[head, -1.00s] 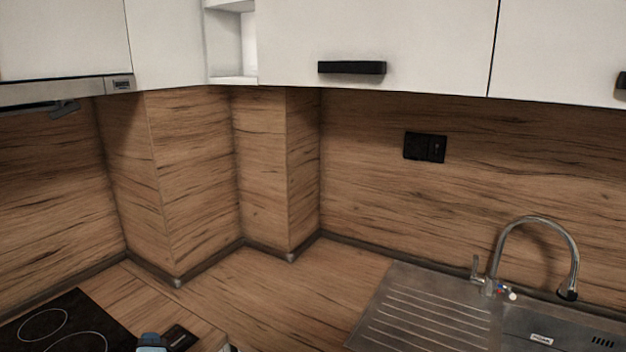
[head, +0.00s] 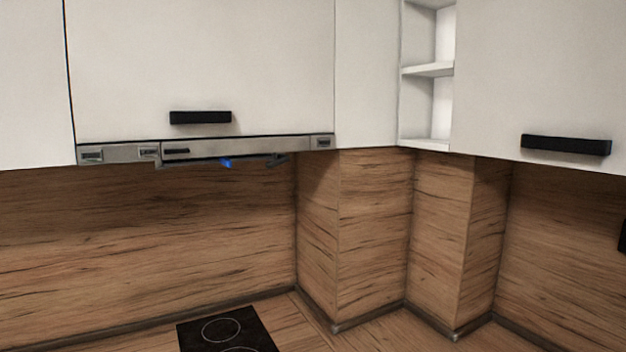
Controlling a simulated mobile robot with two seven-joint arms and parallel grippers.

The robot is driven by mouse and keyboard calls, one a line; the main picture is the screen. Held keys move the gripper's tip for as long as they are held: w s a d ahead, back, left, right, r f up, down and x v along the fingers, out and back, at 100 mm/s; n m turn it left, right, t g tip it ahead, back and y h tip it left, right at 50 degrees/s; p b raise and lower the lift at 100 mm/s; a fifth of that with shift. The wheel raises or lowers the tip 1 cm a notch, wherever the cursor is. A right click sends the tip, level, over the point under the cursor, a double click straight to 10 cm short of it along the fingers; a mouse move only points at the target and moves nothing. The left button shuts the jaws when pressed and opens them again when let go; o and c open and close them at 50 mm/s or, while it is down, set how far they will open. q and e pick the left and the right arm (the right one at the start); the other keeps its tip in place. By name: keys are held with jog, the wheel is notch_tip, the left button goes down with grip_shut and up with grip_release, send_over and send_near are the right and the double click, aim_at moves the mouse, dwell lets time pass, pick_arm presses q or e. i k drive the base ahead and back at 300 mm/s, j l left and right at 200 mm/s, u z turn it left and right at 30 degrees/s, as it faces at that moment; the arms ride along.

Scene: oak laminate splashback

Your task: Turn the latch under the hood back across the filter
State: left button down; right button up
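The range hood (head: 240,147) is a slim steel strip under the white wall cabinet, left of the middle in the head view. A small blue piece (head: 226,163) hangs just below its front edge; it may be the latch, but it is too small to tell. A dark piece (head: 277,160) also shows under the hood, to the right of the blue one. The filter on the hood's underside is hidden from this angle. Neither of my grippers is in view.
A black hob (head: 228,332) lies on the counter below the hood. White cabinets with a black handle (head: 200,117) and open shelves (head: 428,70) fill the top. The wood splashback (head: 150,240) juts out at the corner right of the hob.

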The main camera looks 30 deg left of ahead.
aim_at(280, 159)
jog(key=l+u, duration=0.2)
jog(key=u, duration=1)
jog(key=i+l, duration=0.05)
